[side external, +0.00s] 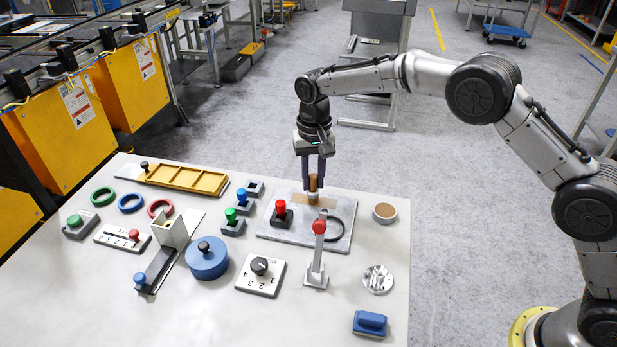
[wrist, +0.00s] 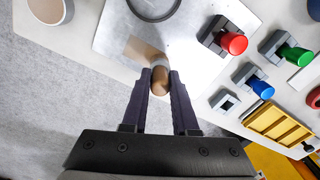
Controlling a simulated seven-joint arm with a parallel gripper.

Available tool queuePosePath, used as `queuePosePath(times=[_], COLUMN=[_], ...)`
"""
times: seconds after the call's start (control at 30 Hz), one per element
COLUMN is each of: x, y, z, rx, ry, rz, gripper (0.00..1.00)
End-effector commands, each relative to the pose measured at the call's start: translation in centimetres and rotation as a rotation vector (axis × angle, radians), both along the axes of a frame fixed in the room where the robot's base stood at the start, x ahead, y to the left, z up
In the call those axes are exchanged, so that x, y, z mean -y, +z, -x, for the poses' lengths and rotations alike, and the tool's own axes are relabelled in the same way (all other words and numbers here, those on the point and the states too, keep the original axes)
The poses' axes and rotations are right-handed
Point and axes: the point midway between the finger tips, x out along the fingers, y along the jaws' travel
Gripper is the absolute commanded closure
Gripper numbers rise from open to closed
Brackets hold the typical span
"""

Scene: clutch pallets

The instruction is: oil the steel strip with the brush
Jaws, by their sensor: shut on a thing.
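My gripper (side external: 314,178) is shut on the brush, pointing down over the back part of the grey steel sheet. The brush (side external: 314,184) has a brown wooden handle and a pale lower end; its handle top shows between the fingers in the wrist view (wrist: 160,82). The steel sheet (side external: 295,236) lies flat on the table, and I take it as the strip. A brownish patch (wrist: 141,50) lies on it around the brush's lower end. The brush looks upright; I cannot tell whether its bristles touch the sheet.
A round cup (side external: 384,212) with tan contents stands right of the sheet. A red-knobbed block (side external: 282,214) and a black ring (wrist: 153,8) are on the sheet. A red-topped lever (side external: 318,255) stands at its front. Several coloured knobs and a yellow tray (side external: 186,178) lie left.

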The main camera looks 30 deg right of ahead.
Motion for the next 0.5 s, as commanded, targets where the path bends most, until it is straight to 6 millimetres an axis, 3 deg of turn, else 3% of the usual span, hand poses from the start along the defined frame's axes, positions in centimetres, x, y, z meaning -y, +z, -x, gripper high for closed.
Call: queuePosePath(times=[0.5], x=[1.4], y=[-0.1], z=[1.4], rx=[-0.003], ry=[0.0], rz=[0.001], gripper=[1.0])
